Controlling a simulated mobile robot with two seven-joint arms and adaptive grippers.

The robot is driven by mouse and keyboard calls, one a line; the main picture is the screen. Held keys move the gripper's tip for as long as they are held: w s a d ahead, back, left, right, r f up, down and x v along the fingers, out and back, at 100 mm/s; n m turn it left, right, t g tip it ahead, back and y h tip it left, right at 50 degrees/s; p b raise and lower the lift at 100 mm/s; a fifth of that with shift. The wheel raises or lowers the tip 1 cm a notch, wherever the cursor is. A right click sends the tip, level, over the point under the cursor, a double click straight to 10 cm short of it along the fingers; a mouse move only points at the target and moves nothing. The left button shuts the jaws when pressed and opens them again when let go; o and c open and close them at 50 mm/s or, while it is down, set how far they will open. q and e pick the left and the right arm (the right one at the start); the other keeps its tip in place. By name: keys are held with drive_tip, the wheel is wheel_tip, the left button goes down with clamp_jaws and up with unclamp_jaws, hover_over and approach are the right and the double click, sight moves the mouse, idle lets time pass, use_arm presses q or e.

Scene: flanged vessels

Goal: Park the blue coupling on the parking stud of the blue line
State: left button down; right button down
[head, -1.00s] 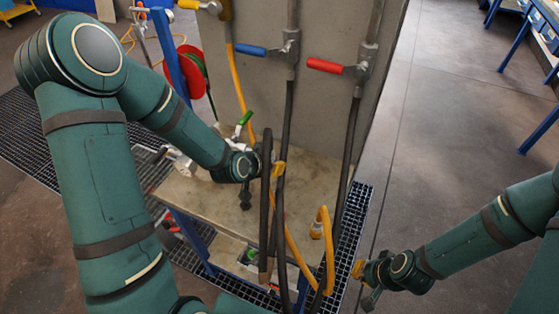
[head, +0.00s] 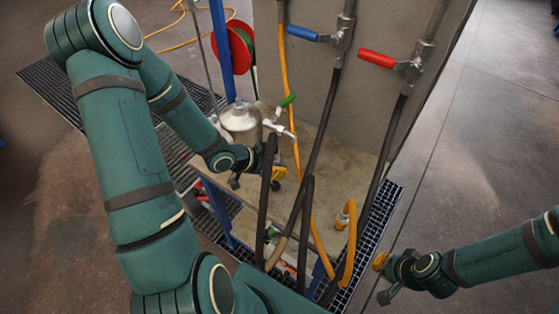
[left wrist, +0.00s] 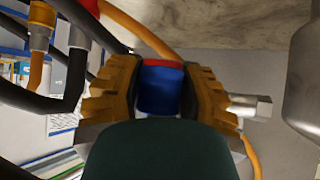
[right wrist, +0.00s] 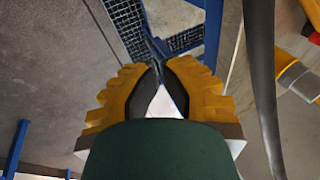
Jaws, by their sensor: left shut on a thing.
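My left gripper (head: 274,172) is shut on the blue coupling, low over the concrete ledge in the head view. In the left wrist view the blue coupling (left wrist: 158,95), with a red band at its far end, sits between the yellow fingers (left wrist: 160,75). A dark hose (head: 265,205) hangs below this gripper. A metal spigot with a hex end (left wrist: 250,105) shows just right of the fingers; I cannot tell whether it is the parking stud. My right gripper (head: 380,263) is empty, its fingertips close together (right wrist: 158,68), right of the ledge.
A blue-handled valve (head: 302,33) and a red-handled valve (head: 377,58) are on the wall. A green-handled valve (head: 287,101) and a grey vessel (head: 240,117) stand behind my left gripper. A yellow coupling (head: 342,217) and hanging hoses are to its right. Floor at right is clear.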

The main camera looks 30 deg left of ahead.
sight(277, 182)
use_arm(q)
drive_tip(key=shift+f+b, duration=2.25)
drive_tip(key=shift+f, duration=0.45)
drive_tip(key=shift+f, duration=0.15)
drive_tip(key=shift+f+b, duration=0.3)
drive_tip(key=shift+f, duration=0.05)
drive_tip(key=shift+f+b, duration=1.1)
drive_tip(key=shift+f, duration=0.25)
